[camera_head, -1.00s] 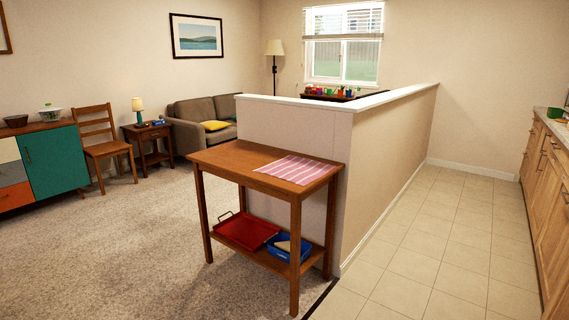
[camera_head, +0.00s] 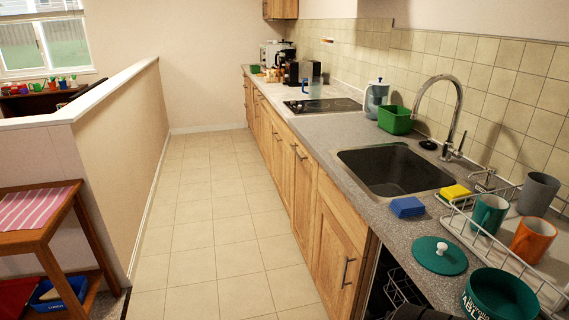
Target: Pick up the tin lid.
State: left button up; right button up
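A round teal-green lid (camera_head: 438,256) with a white knob lies flat on the grey counter, in front of the dish rack at the lower right. A teal tin (camera_head: 500,296) with white lettering stands open beside it, to the right and closer to me, cut off by the bottom edge. The lid is apart from the tin. I can make out neither of my grippers. A dark shape at the bottom edge below the lid is too cut off to identify.
A sink (camera_head: 392,170) with a tall tap lies beyond the lid. A blue sponge (camera_head: 407,207) and yellow sponge (camera_head: 455,193) sit near it. The dish rack (camera_head: 481,233) holds several mugs. An open space with a rack (camera_head: 398,287) shows below the counter. The tiled floor (camera_head: 205,220) is clear.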

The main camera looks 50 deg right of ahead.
aim_at(440, 256)
jog(key=z, duration=3.1)
jog(key=k+l, duration=0.1)
jog(key=z, duration=0.05)
